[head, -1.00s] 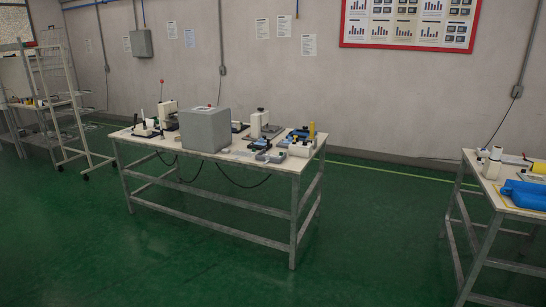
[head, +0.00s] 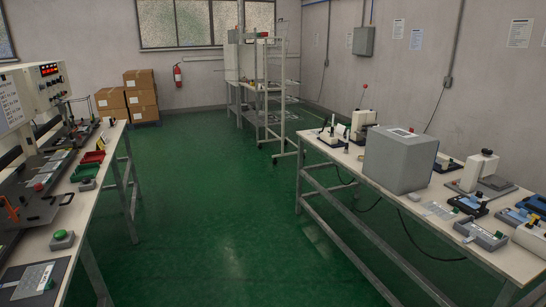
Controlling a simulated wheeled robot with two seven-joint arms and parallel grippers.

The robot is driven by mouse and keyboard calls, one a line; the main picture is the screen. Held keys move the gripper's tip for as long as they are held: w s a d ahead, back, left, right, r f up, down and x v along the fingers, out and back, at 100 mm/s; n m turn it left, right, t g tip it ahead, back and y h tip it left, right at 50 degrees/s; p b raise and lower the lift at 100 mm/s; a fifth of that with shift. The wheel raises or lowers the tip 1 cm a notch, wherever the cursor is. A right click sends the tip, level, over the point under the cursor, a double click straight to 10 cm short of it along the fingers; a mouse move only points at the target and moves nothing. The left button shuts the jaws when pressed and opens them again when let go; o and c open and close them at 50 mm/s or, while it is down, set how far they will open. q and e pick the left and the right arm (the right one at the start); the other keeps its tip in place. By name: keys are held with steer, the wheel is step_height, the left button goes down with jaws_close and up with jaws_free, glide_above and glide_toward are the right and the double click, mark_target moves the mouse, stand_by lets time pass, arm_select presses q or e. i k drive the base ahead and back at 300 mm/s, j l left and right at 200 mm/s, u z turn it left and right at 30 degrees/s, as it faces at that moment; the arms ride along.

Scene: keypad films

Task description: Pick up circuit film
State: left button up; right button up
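Neither of my grippers is in view. A flat grey-white sheet (head: 34,282), possibly a film, lies on a dark mat (head: 58,268) at the near end of the left bench. Another small pale flat piece (head: 438,210) lies on the right table in front of the grey box. Both are too small to tell whether either is the circuit film. Small coloured flat pieces also sit along the equipment on the left bench, too small to make out.
The right table (head: 345,160) carries a grey box (head: 400,160) and several fixtures. Green floor (head: 210,220) between them is clear. Cartons (head: 140,95) and a wheeled rack (head: 270,100) stand behind.

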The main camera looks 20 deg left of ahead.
mark_target(52, 166)
steer(key=i+j+u, duration=0.2)
steer(key=u, duration=0.2)
steer(key=i+j+u, duration=0.15)
steer(key=u, duration=0.3)
steer(key=i+u, duration=0.6)
steer(key=u, duration=0.2)
steer(key=i+l+u, duration=0.1)
steer(key=u, duration=0.3)
steer(key=i+l+u, duration=0.35)
steer(key=i+j, duration=0.05)
steer(key=j, duration=0.05)
